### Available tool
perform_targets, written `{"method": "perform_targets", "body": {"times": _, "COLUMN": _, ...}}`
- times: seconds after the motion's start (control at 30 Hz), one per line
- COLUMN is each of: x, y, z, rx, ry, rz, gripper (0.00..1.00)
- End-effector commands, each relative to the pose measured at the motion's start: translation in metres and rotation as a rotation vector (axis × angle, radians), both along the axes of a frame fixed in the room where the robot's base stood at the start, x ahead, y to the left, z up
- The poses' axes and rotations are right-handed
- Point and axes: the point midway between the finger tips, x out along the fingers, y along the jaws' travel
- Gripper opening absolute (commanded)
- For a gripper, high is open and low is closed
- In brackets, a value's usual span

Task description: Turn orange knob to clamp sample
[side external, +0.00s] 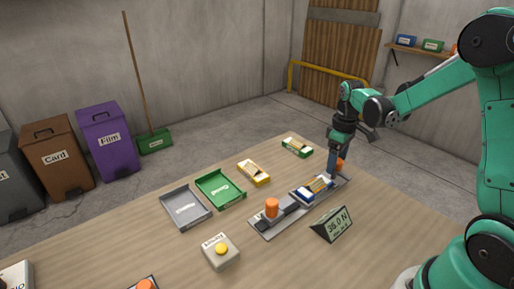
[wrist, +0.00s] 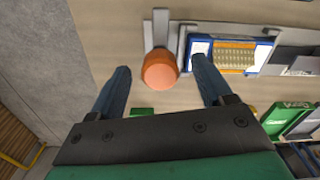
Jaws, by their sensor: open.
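An orange knob (wrist: 160,70) stands at the end of a grey clamp fixture. In the wrist view it lies between and a little beyond the two blue fingertips of my gripper (wrist: 162,80), which are open and apart from it. In the side external view the same knob (side external: 340,165) is partly hidden by my gripper (side external: 333,168). The sample (wrist: 236,56), a blue-and-white piece with a yellow patterned strip, lies on the fixture beside the knob. A second orange knob (side external: 272,208) stands at the fixture's other end.
A black display (side external: 332,225) reading about 36.0 N stands in front of the fixture. A green tray (side external: 220,189), a grey tray (side external: 185,208), a yellow box (side external: 253,172) and a green box (side external: 297,147) lie behind it. A yellow-button box (side external: 221,251) is nearer the front.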

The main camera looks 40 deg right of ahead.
Motion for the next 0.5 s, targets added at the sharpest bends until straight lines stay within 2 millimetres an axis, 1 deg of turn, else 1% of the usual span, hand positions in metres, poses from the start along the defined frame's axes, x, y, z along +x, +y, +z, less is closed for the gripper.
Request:
{"method": "perform_targets", "body": {"times": 0.27, "x": 0.0000, "y": 0.0002, "z": -0.0020, "rx": 0.000, "ry": 0.000, "rz": 0.000, "gripper": 0.73}}
{"method": "perform_targets", "body": {"times": 0.3, "x": 0.0000, "y": 0.0002, "z": -0.0019, "rx": 0.000, "ry": 0.000, "rz": 0.000, "gripper": 0.62}}
{"method": "perform_targets", "body": {"times": 0.37, "x": 0.0000, "y": 0.0002, "z": -0.0019, "rx": 0.000, "ry": 0.000, "rz": 0.000, "gripper": 0.44}}
{"method": "perform_targets", "body": {"times": 0.4, "x": 0.0000, "y": 0.0002, "z": -0.0019, "rx": 0.000, "ry": 0.000, "rz": 0.000, "gripper": 0.33}}
{"method": "perform_targets", "body": {"times": 0.47, "x": 0.0000, "y": 0.0002, "z": -0.0018, "rx": 0.000, "ry": 0.000, "rz": 0.000, "gripper": 0.16}}
{"method": "perform_targets", "body": {"times": 0.5, "x": 0.0000, "y": 0.0002, "z": -0.0018, "rx": 0.000, "ry": -0.001, "rz": 0.000, "gripper": 0.05}}
